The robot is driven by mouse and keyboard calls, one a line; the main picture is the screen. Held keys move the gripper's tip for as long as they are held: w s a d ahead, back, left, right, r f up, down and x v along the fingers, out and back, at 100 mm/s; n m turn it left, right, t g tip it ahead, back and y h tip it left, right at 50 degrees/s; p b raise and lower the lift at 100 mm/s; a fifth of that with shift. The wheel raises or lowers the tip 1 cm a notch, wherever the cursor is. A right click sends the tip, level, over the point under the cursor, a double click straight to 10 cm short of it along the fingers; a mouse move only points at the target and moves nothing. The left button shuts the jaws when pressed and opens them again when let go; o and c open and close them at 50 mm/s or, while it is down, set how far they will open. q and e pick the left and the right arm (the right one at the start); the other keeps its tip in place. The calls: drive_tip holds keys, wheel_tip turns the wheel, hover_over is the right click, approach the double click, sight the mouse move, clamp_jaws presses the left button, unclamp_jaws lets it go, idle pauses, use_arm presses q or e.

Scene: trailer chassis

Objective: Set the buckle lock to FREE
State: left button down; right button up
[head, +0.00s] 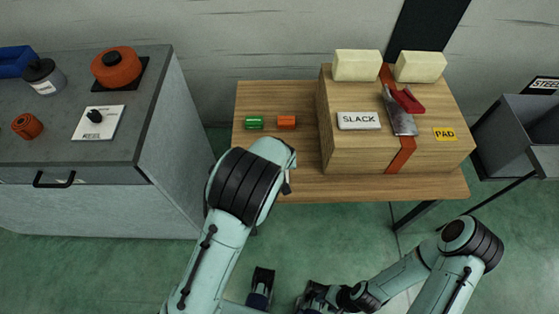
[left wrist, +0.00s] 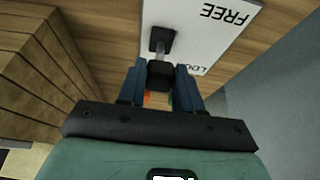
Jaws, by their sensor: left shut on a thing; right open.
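In the left wrist view, a white plate (left wrist: 210,28) reads FREE at its far end, upside down, and a partly covered LOCK nearer my gripper. A black-knobbed lock lever (left wrist: 161,72) points from its dark mount toward me, level with the LOCK lettering. My left gripper (left wrist: 161,84) is shut on the knob, one blue finger on each side. In the head view my left arm hides this plate and gripper. A metal buckle (head: 401,112) with a red handle (head: 408,100) sits on an orange strap (head: 403,155). My right gripper (head: 288,292) is open and empty, low in the head view.
A wooden box (head: 350,152) on the table (head: 325,187) carries two cream blocks, a SLACK plate (head: 358,120) and a yellow PAD label (head: 445,134). Green and orange pieces (head: 287,122) lie left of it. A grey cabinet (head: 170,140) stands left, a grey bin (head: 515,140) right.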

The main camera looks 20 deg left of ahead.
use_arm(q)
drive_tip(key=shift+s+d+f, duration=0.15)
drive_tip(key=shift+s+f, duration=0.3)
drive_tip(key=shift+s, duration=0.2)
drive_tip(key=shift+s+d+f, duration=0.15)
drive_tip(key=shift+s+f, duration=0.25)
drive_tip(key=shift+s, duration=0.2)
use_arm(e)
drive_tip(key=shift+s+d+f, duration=0.1)
drive_tip(key=shift+s+f, duration=0.05)
drive_tip(key=shift+s, duration=0.3)
use_arm(q)
drive_tip(key=c, duration=0.8)
unclamp_jaws()
drive_tip(key=shift+o, duration=0.2)
drive_tip(key=shift+w+a+f, duration=0.1)
drive_tip(key=shift+w+f, duration=0.05)
drive_tip(key=shift+w, duration=0.25)
drive_tip(key=shift+s+r, duration=0.1)
drive_tip(key=shift+r, duration=0.25)
drive_tip(key=p+v, duration=0.2)
drive_tip(key=v, duration=1)
drive_tip(key=shift+r, duration=0.4)
use_arm(e)
drive_tip(key=r, duration=0.1)
drive_tip(key=w+r, duration=0.1)
drive_tip(key=shift+r, duration=0.3)
